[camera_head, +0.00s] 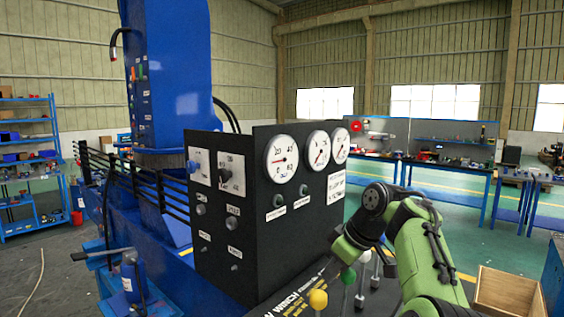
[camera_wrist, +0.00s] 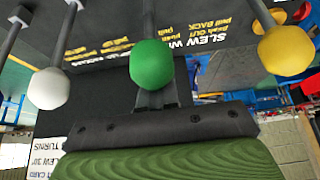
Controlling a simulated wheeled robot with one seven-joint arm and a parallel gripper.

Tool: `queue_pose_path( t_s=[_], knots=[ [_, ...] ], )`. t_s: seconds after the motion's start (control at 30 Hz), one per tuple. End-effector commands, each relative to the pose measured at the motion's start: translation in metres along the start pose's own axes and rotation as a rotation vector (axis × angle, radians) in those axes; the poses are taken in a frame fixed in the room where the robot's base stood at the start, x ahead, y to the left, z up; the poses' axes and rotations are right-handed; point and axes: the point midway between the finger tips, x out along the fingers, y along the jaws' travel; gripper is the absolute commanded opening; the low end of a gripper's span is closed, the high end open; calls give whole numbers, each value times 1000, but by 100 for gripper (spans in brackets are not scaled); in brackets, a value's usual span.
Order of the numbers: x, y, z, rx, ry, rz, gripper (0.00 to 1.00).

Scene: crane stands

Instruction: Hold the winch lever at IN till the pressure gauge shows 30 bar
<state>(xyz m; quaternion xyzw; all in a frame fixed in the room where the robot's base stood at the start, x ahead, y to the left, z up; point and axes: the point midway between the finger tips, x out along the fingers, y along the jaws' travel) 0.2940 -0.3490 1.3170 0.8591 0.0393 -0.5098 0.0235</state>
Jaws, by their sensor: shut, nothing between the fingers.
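Ball-topped levers stand on a dark sloping panel. The green knob (camera_head: 347,275) and yellow knob (camera_head: 318,299) show in the head view. The wrist view shows the green knob (camera_wrist: 152,64), yellow knob (camera_wrist: 286,50) and a white knob (camera_wrist: 47,89). "WINCH" lettering is partly readable near the yellow knob; I cannot tell which lever it names. My gripper (camera_wrist: 157,97) is shut and empty, close to the green knob; contact is unclear. Three white dials with red needles, left (camera_head: 281,158), middle (camera_head: 318,149) and right (camera_head: 341,145), stand on the black console; their readings are too small to tell.
The black console (camera_head: 228,255) rises left of the levers, with switches and small knobs on its faces. A blue crane column (camera_head: 180,75) and black railing stand behind it. An open wooden box (camera_head: 507,292) sits at lower right. Workbenches line the far wall.

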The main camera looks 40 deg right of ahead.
Motion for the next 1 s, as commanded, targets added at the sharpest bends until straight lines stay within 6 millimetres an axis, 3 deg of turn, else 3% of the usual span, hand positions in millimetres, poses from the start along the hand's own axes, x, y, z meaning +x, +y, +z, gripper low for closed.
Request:
queue_pose_path(
  t_s=[0.3,0.5,0.63,1.0],
  knots=[
    [-6,0,12,1,-1,-1,0],
    [8,-1,-21,-4,-2,-4,0],
    [11,0,-27,0,-1,-1,0],
    [-31,0,-49,1,-1,-1,0]
  ],
)
